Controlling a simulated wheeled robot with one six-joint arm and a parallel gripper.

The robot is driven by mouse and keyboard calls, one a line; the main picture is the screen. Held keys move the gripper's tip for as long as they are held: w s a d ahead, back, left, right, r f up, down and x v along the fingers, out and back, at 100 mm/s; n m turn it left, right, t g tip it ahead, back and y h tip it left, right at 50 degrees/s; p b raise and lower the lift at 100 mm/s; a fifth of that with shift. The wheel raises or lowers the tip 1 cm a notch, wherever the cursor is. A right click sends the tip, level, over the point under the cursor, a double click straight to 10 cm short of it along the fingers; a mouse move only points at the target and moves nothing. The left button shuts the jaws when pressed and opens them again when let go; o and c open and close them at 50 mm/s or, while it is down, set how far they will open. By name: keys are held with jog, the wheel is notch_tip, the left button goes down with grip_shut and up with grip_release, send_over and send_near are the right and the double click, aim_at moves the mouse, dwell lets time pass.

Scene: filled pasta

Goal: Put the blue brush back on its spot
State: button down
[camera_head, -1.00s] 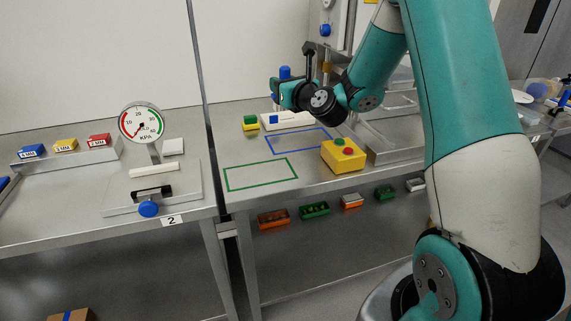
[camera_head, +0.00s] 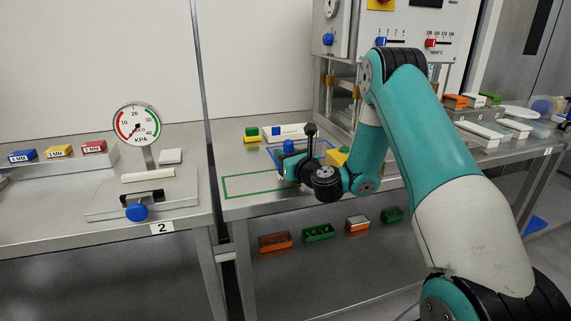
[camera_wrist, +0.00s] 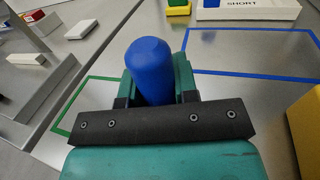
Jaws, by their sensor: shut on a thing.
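The blue brush shows as a blue rounded handle (camera_wrist: 152,68) standing up between the jaws in the wrist view; its top also shows in the head view (camera_head: 288,146). My gripper (camera_head: 288,170) is shut on it. Its lower end is hidden by the jaws, so I cannot tell whether it touches the table. Below and behind it lie two outlined spots on the steel table. The blue outline (camera_wrist: 259,75) is behind, to the right. The green outline (camera_head: 232,198) is at the front left, and the gripper is over its right end.
A yellow box (camera_head: 337,157) stands just right of my gripper. A white block (camera_head: 292,131) and a green-and-yellow stack (camera_head: 252,135) stand at the back. Coloured bins (camera_head: 318,233) sit below the front edge. A gauge stand (camera_head: 135,121) is on the left table.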

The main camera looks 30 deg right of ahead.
jog(key=shift+f, duration=0.25)
